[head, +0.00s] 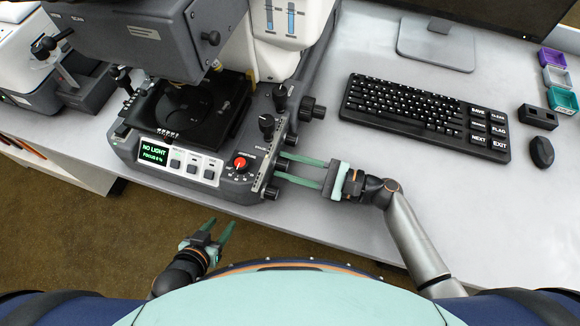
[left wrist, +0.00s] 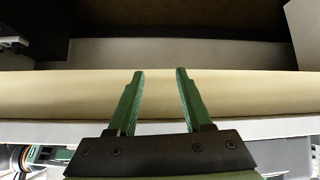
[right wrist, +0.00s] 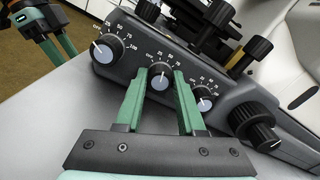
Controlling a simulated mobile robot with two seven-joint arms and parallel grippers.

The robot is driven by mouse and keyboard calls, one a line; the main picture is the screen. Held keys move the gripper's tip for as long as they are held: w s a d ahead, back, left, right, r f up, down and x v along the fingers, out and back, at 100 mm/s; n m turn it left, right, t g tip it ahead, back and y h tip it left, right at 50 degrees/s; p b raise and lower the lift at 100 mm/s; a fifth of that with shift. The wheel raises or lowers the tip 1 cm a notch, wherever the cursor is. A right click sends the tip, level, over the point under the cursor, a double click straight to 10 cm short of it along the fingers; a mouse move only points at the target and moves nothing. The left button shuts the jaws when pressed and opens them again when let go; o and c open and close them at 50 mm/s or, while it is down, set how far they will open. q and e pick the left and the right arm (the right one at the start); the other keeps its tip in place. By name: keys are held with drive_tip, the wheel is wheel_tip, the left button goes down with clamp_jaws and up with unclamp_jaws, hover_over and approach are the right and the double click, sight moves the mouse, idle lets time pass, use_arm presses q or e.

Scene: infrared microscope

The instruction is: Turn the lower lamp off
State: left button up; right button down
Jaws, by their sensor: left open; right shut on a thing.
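The microscope (head: 140,45) stands at the left of the desk, and its small screen (head: 153,151) reads NO LIGHT with a focus line below. Its right side carries three white-faced dials with printed scales: one (right wrist: 103,48) at the left, a middle dial (right wrist: 159,76), and one (right wrist: 203,104) at the right. Which dial is the lower lamp cannot be read. My right gripper (head: 279,167) is shut on the middle dial, its fingertips (right wrist: 164,76) on either side of it. My left gripper (head: 208,232) is open and empty in front of the desk; its fingers (left wrist: 160,72) also show in the left wrist view.
A red-topped knob (head: 240,163) and several buttons sit on the front panel. Black focus knobs (head: 311,108) stick out behind the dials. A keyboard (head: 425,112) and mouse (head: 541,151) lie to the right.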

drive_tip(key=n+b, duration=0.2)
drive_tip(key=n, duration=0.1)
drive_tip(key=shift+f, duration=0.3)
drive_tip(key=shift+n+b, duration=0.4)
drive_tip(key=shift+b, duration=0.15)
drive_tip(key=shift+n+b, duration=0.35)
drive_tip(key=shift+n, duration=0.05)
drive_tip(key=shift+n+b, duration=1)
drive_tip(key=shift+n, duration=0.1)
drive_tip(key=shift+r+n+b, duration=0.1)
drive_tip(key=shift+n+b, duration=0.4)
drive_tip(key=shift+n, duration=0.1)
use_arm(q)
drive_tip(key=w+d+f, duration=0.1)
drive_tip(key=d+f, duration=0.2)
drive_tip(key=f, duration=0.1)
drive_tip(key=shift+w+d+f+m+h, duration=0.25)
drive_tip(key=shift+w+f+m+h, duration=0.05)
drive_tip(key=shift+f+h, duration=0.1)
use_arm(e)
drive_tip(key=shift+r+n, duration=0.1)
drive_tip(key=shift+n, duration=0.2)
use_arm(q)
drive_tip(key=shift+w+b, duration=0.2)
drive_tip(key=shift+b, duration=0.15)
